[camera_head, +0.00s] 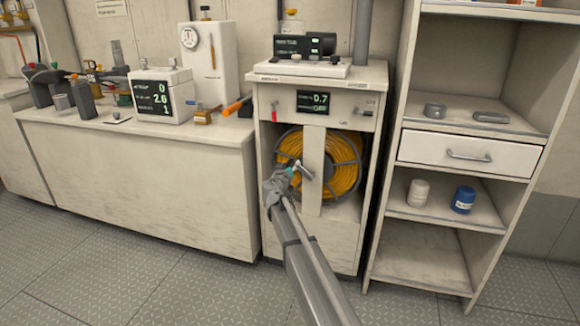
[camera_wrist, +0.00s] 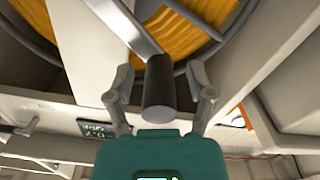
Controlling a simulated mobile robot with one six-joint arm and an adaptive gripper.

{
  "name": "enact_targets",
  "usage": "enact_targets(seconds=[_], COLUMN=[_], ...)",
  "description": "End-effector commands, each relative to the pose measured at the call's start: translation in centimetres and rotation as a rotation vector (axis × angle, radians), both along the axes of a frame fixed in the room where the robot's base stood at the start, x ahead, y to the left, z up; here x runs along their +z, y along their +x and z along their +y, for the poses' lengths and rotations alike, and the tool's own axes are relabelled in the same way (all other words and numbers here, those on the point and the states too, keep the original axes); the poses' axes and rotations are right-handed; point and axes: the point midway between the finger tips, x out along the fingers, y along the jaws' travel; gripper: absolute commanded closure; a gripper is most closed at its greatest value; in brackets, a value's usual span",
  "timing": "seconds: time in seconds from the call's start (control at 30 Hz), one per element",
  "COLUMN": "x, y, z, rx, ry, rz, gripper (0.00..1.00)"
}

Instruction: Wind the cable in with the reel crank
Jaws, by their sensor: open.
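The cable reel (camera_head: 345,160) holds orange-yellow cable in the open bay of a white cabinet, behind an upright white post (camera_head: 313,165). Its grey metal crank arm (camera_wrist: 125,25) crosses in front of the reel in the wrist view. The dark cylindrical crank handle (camera_wrist: 158,95) points toward the wrist camera. My gripper (camera_wrist: 160,78) is open, with one finger on each side of the handle; whether either finger touches it I cannot tell. In the head view my gripper (camera_head: 292,172) is at the post's left edge and largely hides the handle.
The cabinet front has a display (camera_head: 313,102) reading about 0.7 and a red lever (camera_head: 273,112). A long counter (camera_head: 150,160) with instruments stands left. An open shelf unit (camera_head: 395,150) stands close on the right. The floor in front is clear.

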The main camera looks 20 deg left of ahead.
Motion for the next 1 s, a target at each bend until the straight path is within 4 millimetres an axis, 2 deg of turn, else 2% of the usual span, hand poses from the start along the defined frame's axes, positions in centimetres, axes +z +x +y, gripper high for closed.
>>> enact_targets(seconds=[0.03,0.07,0.4,0.77,1.0], x=[0.0,0.0,0.0,0.1,0.5], y=[0.0,0.0,0.0,0.2,1.0], z=[0.0,0.0,0.0,-0.3,-1.9], rx=[0.000,0.000,0.000,-0.003,-0.021], ry=[0.000,0.000,0.000,0.006,0.052], rz=[0.000,0.000,0.000,0.001,0.005], gripper=[0.31,0.36,0.99,1.00,1.00])
